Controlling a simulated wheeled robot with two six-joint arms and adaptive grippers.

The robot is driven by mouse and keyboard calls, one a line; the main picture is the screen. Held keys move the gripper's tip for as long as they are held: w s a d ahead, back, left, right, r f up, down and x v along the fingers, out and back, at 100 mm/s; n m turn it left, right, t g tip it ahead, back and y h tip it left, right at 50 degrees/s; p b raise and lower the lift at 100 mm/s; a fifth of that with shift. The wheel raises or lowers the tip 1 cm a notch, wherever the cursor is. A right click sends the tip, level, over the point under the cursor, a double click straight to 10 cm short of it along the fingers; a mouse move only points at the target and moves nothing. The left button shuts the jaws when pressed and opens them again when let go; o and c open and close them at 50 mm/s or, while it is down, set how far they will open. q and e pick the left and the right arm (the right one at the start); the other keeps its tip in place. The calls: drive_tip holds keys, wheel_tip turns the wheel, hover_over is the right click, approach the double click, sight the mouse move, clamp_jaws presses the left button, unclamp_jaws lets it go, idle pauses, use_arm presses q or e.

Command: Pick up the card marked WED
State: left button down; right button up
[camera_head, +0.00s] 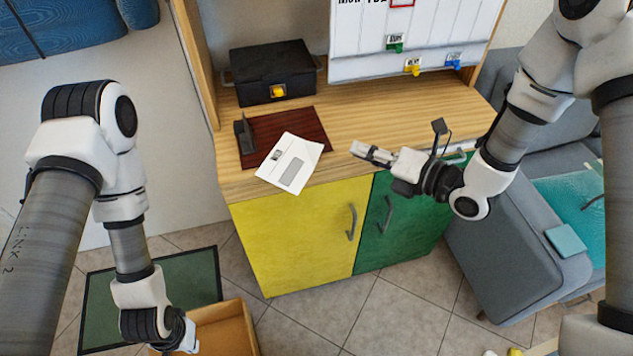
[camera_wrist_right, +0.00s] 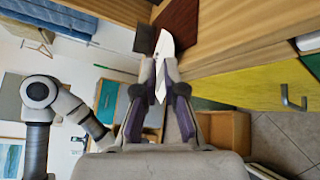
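I cannot make out a card marked WED. Small labelled cards with green (camera_head: 395,40), yellow (camera_head: 413,66) and blue (camera_head: 454,60) parts are on the white board (camera_head: 365,62); their lettering is too small to read. My right gripper (camera_head: 370,152) is above the counter's front edge, pointing left, apart from the cards and from a white envelope (camera_head: 291,164). In the right wrist view its fingers (camera_wrist_right: 159,65) have a narrow gap, with the envelope (camera_wrist_right: 164,45) visible beyond.
The envelope lies on a dark red mat (camera_head: 307,123) beside a black stand (camera_head: 244,137). A black case (camera_head: 272,72) with a yellow latch stands behind. The wooden counter (camera_head: 410,104) is bare to the right, above yellow (camera_head: 290,230) and green (camera_head: 405,220) cabinet doors.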

sight(330, 158)
drive_tip(key=w+a+f, duration=0.1)
drive_tip(key=a, duration=0.1)
drive_tip(key=w+a+f, duration=0.3)
drive_tip(key=w+a, duration=0.1)
drive_tip(key=shift+w+f, duration=0.15)
clamp_jaws()
